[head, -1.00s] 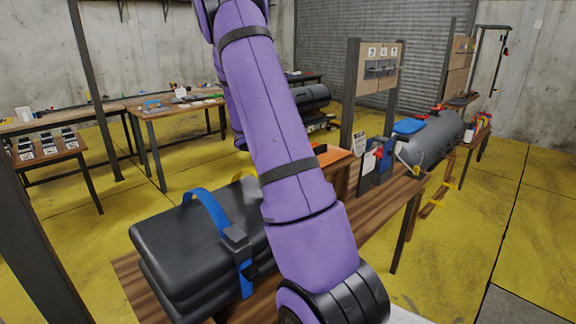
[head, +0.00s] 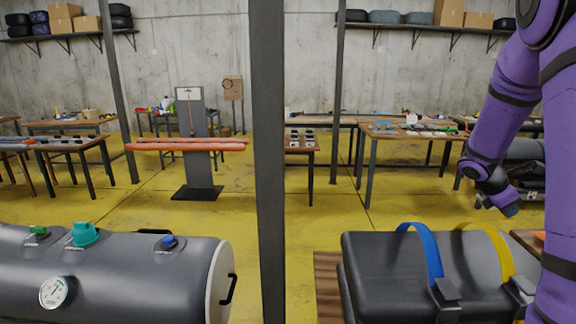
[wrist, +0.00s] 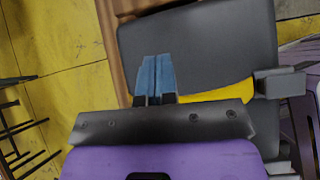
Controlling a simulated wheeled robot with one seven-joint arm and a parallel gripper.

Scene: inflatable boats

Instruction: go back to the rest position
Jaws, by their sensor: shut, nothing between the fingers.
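My gripper (head: 510,210) is at the right of the head view, at the end of my purple arm, with its blue fingertips pointing down. In the wrist view its blue fingers (wrist: 155,76) are together with nothing between them. Behind them in that view lies a dark grey folded bundle (wrist: 200,45) with a yellow strap (wrist: 222,93). The bundle also shows in the head view (head: 385,265), with a blue strap (head: 428,252) and a yellow strap (head: 497,250). I cannot tell the exact gap between my gripper and the bundle.
A grey cylinder (head: 130,275) with valves and a gauge lies at the front left. A dark post (head: 267,160) stands upright in the middle. Work tables (head: 385,136) line the back. Yellow floor (head: 240,205) between them is open.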

